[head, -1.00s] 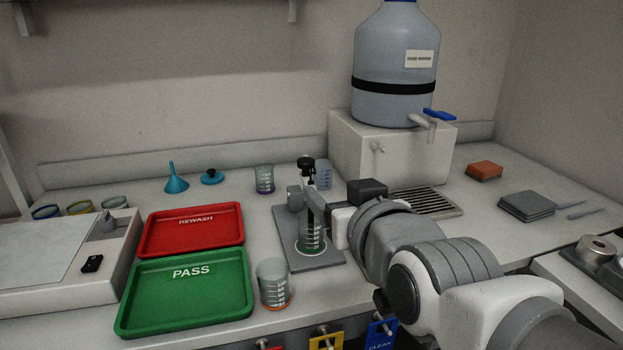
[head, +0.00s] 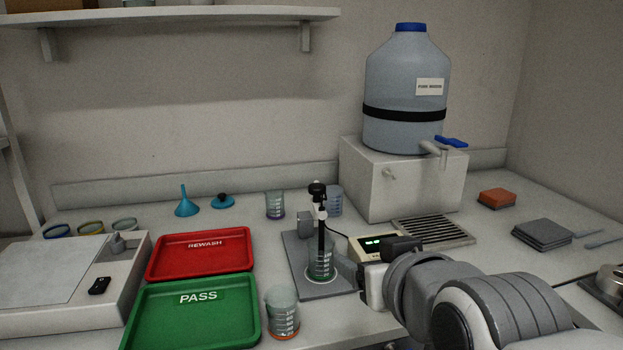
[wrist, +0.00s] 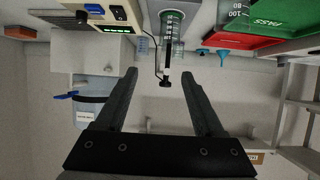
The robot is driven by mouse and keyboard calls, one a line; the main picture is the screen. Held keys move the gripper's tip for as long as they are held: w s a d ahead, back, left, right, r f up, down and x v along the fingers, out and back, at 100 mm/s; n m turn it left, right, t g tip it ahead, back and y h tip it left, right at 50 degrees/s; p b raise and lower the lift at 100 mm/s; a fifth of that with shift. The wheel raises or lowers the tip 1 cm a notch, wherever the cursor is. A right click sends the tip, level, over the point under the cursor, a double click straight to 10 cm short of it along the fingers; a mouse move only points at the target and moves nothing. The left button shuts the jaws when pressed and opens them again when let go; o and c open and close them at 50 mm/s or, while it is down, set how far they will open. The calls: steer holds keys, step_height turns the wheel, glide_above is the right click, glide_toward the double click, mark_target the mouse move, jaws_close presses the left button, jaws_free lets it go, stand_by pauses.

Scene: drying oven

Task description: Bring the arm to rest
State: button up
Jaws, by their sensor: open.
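My gripper (wrist: 158,76) is open, with two dark fingers spread apart and nothing between them in the wrist view. In the head view it is right of the probe stand (head: 303,258), low over the bench, and its fingers are hard to make out there. A beaker with green markings (head: 320,262) stands on the stand's grey plate with a dark probe upright in it. The beaker and probe also show beyond the fingertips in the wrist view (wrist: 172,30), apart from them.
A meter with a green display (head: 373,241) sits just behind my gripper. A beaker (head: 283,318) stands beside the green PASS tray (head: 190,325); the red REWASH tray (head: 205,263) lies behind it. A large water bottle (head: 400,85) stands on a white block (head: 410,190).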

steer(key=s+d+f+m+g+h+p, duration=0.2)
steer(key=s+d+f+g, duration=0.3)
steer(key=s+f+g, duration=0.3)
step_height(320, 180, up, 23)
steer(key=t+p, duration=0.1)
steer(key=p, duration=2)
steer(key=shift+s+d, duration=0.15)
steer(key=shift+s, duration=0.15)
steer(key=shift+w+d, duration=0.1)
